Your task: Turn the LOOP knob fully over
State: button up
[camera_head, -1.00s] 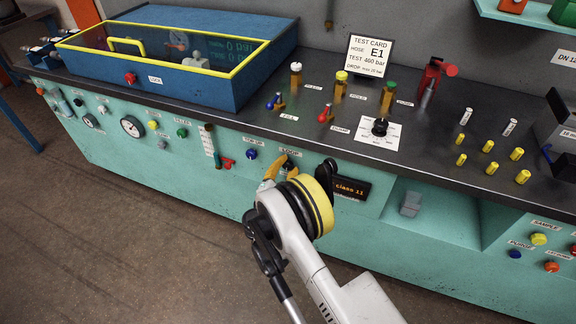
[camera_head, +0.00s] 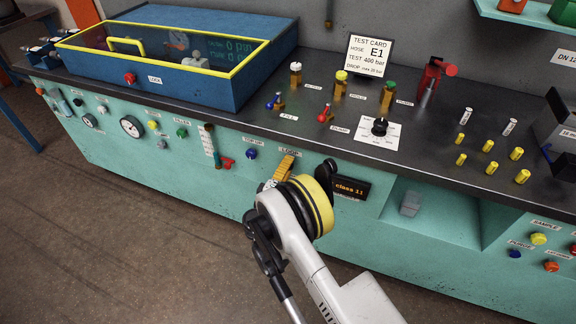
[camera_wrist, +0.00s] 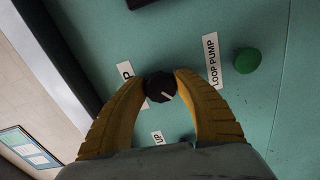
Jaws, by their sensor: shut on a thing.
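The LOOP knob (camera_wrist: 160,88) is a small round black knob with a white pointer line, on the teal panel in the wrist view. The yellow fingers of my gripper (camera_wrist: 160,80) are closed on it from both sides, with the tips touching its sides. The pointer line slants across the knob's face. A label next to it is partly covered by a finger and only its last letter reads clearly. In the head view my gripper (camera_head: 284,166) is at the panel just under the LOOP label (camera_head: 290,153), and its fingers hide the knob.
A green button (camera_wrist: 247,60) beside the LOOP PUMP label (camera_wrist: 212,62) sits close to the right finger. In the head view a blue knob (camera_head: 251,154) is left of my gripper and a dark display (camera_head: 351,188) is to its right. The floor in front is clear.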

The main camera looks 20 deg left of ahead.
jog(key=m, duration=0.3)
jog(key=shift+m, duration=2.2)
jog(key=o, duration=1.2)
jog(key=shift+c, duration=0.2)
